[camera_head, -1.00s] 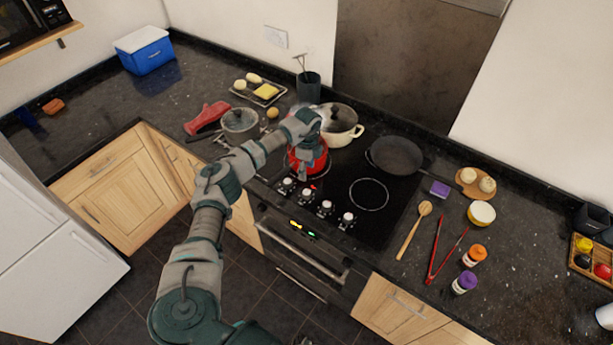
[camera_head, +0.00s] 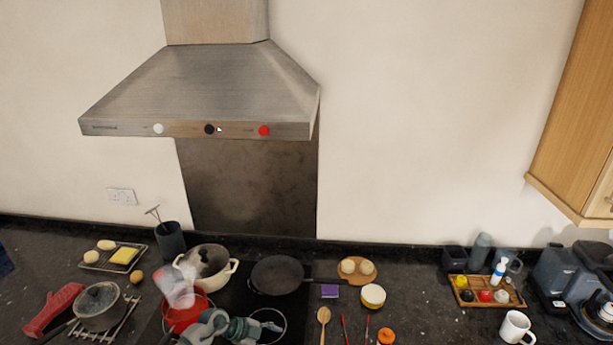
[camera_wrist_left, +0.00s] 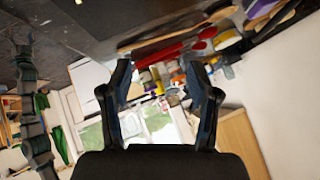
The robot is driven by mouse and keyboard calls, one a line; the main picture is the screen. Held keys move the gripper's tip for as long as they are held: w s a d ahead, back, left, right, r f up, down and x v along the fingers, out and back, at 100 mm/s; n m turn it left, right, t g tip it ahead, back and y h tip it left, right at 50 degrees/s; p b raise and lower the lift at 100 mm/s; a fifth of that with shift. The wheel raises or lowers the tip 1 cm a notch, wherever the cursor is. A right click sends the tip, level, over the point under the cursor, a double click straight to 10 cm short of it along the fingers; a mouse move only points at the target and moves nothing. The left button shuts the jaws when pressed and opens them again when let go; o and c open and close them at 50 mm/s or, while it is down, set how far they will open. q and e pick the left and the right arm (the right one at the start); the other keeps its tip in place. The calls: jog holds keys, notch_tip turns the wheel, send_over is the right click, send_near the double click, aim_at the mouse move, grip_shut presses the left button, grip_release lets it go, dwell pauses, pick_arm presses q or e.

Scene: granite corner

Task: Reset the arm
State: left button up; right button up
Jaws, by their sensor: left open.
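My left gripper (camera_wrist_left: 159,80) shows in the left wrist view with its two dark fingers spread apart and nothing between them. In the head view, part of my left arm (camera_head: 225,326) shows at the bottom, in front of the hob and beside the red pot (camera_head: 180,318). A pale, see-through blurred shape (camera_head: 178,286) shows above the red pot; I cannot tell what it is. My left fingers cannot be made out clearly in the head view. My right gripper is in neither view.
A steel range hood (camera_head: 200,90) hangs above the hob. A cream pot (camera_head: 206,262) and a dark frying pan (camera_head: 277,275) stand at the back. A lidded pan (camera_head: 98,306) is at left, a white mug (camera_head: 515,327) at right. A wooden cabinet (camera_head: 575,120) hangs upper right.

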pick_arm(q)
jog(key=s+d+r+n+t+h, duration=0.3)
jog(key=d+r+n+t+h, duration=0.25)
jog(key=d+r+t, duration=0.5)
jog(key=s+a+f+n+t+y, duration=0.1)
jog(key=s+a+n+t+y, duration=0.1)
jog(key=a+n+t+y, duration=0.45)
jog(key=s+a+f+n+g+y, duration=0.75)
jog(key=s+a+f, duration=0.25)
jog(key=a+f, duration=0.2)
jog(key=s+a+f+g, duration=0.1)
jog(key=s+f+g, duration=0.25)
jog(key=s, duration=0.75)
jog(key=s+a+f+g, duration=0.1)
jog(key=s+f+g, duration=0.3)
jog(key=s, duration=0.7)
notch_tip(320, 180, down, 29)
jog(key=s+g+b, duration=0.1)
jog(key=g+b, duration=0.1)
jog(key=b, duration=0.2)
jog(key=s+a+f+g+b, duration=0.1)
jog(key=s+a+f+b, duration=0.1)
jog(key=s+f, duration=1.5)
jog(key=shift+s+a+f, duration=0.35)
jog(key=shift+a+f, duration=0.15)
jog(key=shift+f, duration=0.45)
